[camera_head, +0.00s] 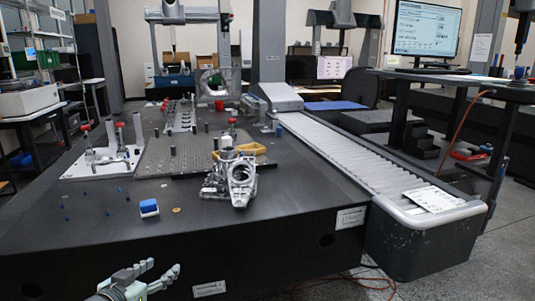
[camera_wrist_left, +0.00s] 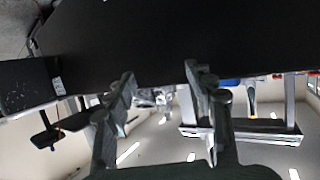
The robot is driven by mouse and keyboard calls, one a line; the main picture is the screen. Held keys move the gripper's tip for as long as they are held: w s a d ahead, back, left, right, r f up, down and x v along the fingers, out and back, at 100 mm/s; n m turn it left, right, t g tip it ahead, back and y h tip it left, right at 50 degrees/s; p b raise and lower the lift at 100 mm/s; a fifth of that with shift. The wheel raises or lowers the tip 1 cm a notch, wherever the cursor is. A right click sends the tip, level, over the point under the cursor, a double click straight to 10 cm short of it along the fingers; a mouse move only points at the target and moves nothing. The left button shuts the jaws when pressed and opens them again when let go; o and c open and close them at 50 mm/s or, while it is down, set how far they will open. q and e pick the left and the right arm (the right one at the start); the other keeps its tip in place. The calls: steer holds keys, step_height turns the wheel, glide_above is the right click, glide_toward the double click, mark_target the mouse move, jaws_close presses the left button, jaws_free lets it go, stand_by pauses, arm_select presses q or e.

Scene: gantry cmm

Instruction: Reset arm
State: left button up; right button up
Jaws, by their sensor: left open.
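My left gripper (camera_head: 160,276) is at the bottom left of the head view, low in front of the near edge of the dark granite table (camera_head: 255,228). Its two fingers are spread apart with nothing between them. In the left wrist view the gripper (camera_wrist_left: 160,82) also shows its fingers apart and empty, with the dark table (camera_wrist_left: 160,40) across the top of the picture. My right gripper is in neither view.
On the table stand a metal casting (camera_head: 240,183), a blue and white block (camera_head: 149,208), a fixture plate (camera_head: 190,152) and a clamp fixture (camera_head: 105,160). A bellows-covered rail (camera_head: 340,150) runs along the right side. Bare table lies near the front edge.

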arm_select(q)
steer(key=s+f+g+y, duration=0.3)
steer(key=s+f+g, duration=0.2)
steer(key=s+f, duration=0.9)
steer(key=s+f+n+g+y, duration=0.1)
steer(key=s+f+g, duration=0.4)
steer(key=s+f, duration=0.8)
steer(key=s, duration=0.3)
steer(key=shift+s+a+g, duration=0.3)
steer(key=shift+s, duration=0.1)
